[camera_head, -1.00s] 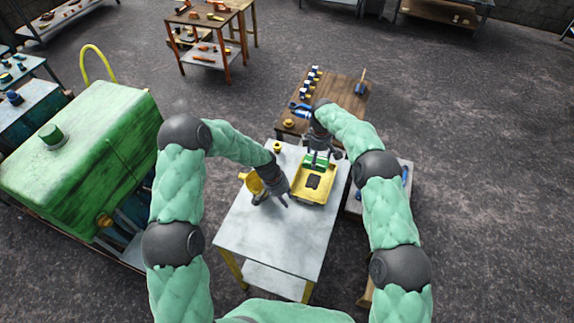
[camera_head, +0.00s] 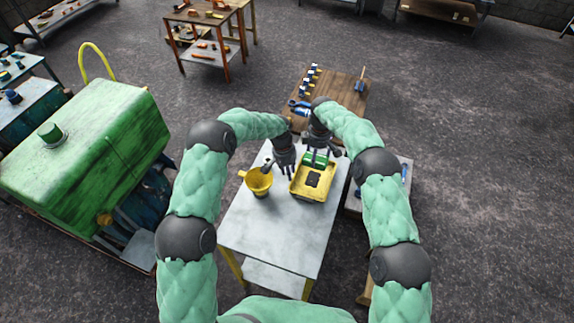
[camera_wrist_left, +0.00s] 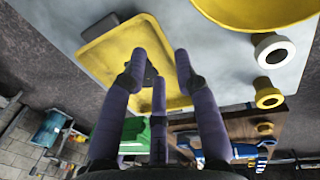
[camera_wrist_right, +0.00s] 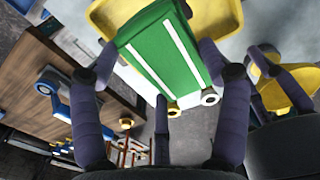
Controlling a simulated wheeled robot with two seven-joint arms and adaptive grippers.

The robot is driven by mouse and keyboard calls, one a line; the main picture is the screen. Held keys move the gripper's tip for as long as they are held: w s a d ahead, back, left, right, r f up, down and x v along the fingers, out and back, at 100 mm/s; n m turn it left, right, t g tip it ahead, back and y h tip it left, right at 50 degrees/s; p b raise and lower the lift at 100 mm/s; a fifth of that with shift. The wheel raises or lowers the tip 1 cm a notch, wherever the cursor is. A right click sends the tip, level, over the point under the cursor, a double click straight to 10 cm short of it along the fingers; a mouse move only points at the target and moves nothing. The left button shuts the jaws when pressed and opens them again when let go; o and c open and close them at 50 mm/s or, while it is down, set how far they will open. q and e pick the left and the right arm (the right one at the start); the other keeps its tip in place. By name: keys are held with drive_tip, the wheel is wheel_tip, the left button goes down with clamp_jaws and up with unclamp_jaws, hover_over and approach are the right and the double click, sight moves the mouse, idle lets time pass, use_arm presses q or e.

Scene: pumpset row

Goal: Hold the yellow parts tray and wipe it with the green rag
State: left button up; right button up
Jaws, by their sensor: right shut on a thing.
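The yellow parts tray (camera_head: 300,190) lies on the pale table, with a dark patch (camera_head: 313,179) on its floor. It also shows in the left wrist view (camera_wrist_left: 105,55). My right gripper (camera_head: 320,150) is shut on the green rag (camera_head: 319,160) at the tray's far end. In the right wrist view the rag (camera_wrist_right: 160,50) has white stripes and sits between the fingers, over the tray. My left gripper (camera_head: 287,170) is open and empty at the tray's left side. Its fingers spread over the tray's edge in the left wrist view; contact cannot be told.
A yellow funnel-like vessel (camera_head: 258,182) stands on the pale table (camera_head: 270,230), left of the tray. The near part of the table is clear. A wooden table (camera_head: 340,92) with several small parts adjoins beyond. A green machine (camera_head: 80,150) stands at left.

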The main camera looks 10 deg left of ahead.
use_arm(q)
drive_tip(key=f, duration=0.4)
drive_tip(key=d+f, duration=0.1)
drive_tip(key=f, duration=0.2)
drive_tip(key=shift+s+f, duration=0.1)
clamp_jaws()
use_arm(e)
drive_tip(key=n, duration=0.1)
drive_tip(key=f+n, duration=0.1)
drive_tip(key=n, duration=0.1)
drive_tip(key=shift+s+f+n, duration=0.1)
drive_tip(key=shift+n, duration=0.2)
drive_tip(key=n, duration=0.1)
drive_tip(key=f+n, duration=0.1)
drive_tip(key=n, duration=0.2)
drive_tip(key=shift+s+a+f+n, duration=0.1)
drive_tip(key=shift+s+f+n, duration=0.05)
drive_tip(key=shift+f+n, duration=0.25)
drive_tip(key=n, duration=0.1)
drive_tip(key=f+n, duration=0.1)
drive_tip(key=n, duration=0.2)
drive_tip(key=shift+s+f+n, duration=0.1)
drive_tip(key=shift+f+n, duration=0.15)
drive_tip(key=shift+n, duration=0.05)
drive_tip(key=n, duration=0.1)
drive_tip(key=f+n, duration=0.1)
drive_tip(key=n, duration=0.3)
drive_tip(key=shift+s+a+f, duration=0.1)
drive_tip(key=shift+s+f, duration=0.05)
drive_tip(key=shift+f, duration=0.1)
